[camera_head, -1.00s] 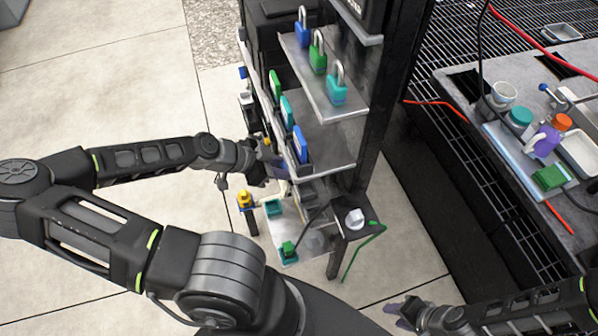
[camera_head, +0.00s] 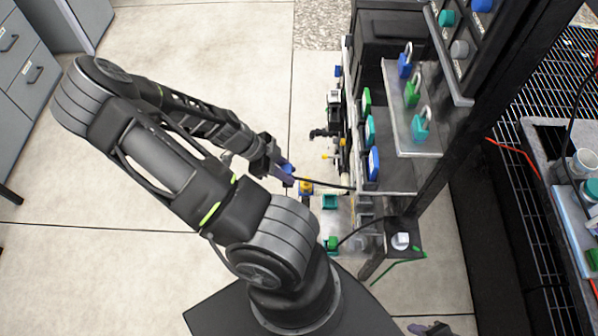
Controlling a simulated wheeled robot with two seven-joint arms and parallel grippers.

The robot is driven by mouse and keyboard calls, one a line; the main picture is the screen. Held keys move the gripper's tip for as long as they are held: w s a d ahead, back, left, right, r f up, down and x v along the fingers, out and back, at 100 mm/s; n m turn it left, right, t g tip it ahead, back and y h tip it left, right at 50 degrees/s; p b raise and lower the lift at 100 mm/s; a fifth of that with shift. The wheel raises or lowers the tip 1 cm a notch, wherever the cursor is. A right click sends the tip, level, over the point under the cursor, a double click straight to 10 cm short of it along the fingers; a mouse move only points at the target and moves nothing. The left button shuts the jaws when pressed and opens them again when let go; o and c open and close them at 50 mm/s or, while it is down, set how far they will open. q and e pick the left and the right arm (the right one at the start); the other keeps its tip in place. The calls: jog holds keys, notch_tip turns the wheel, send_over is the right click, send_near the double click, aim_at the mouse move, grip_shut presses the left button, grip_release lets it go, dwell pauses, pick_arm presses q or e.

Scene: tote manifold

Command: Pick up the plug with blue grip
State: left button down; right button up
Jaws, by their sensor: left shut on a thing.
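The black rack carries a shelf (camera_head: 402,100) with blue, green and teal padlocks. A yellow piece (camera_head: 305,186), a teal piece (camera_head: 330,202) and a green plug (camera_head: 332,243) are low at its front. A cluttered bench (camera_head: 540,150) is at right. Open floor lies left.

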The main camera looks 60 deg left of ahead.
pick_arm(q)
jog(key=shift+s+a+r, duration=0.15)
jog(key=shift+s, duration=0.05)
dwell(0.6)
notch_tip(320, 180, down, 4)
jog(key=b, duration=0.3)
jog(key=shift+r+b, duration=0.2)
jog(key=shift+b, duration=0.1)
jog(key=shift+r, duration=0.15)
jog(key=shift+s, duration=0.1)
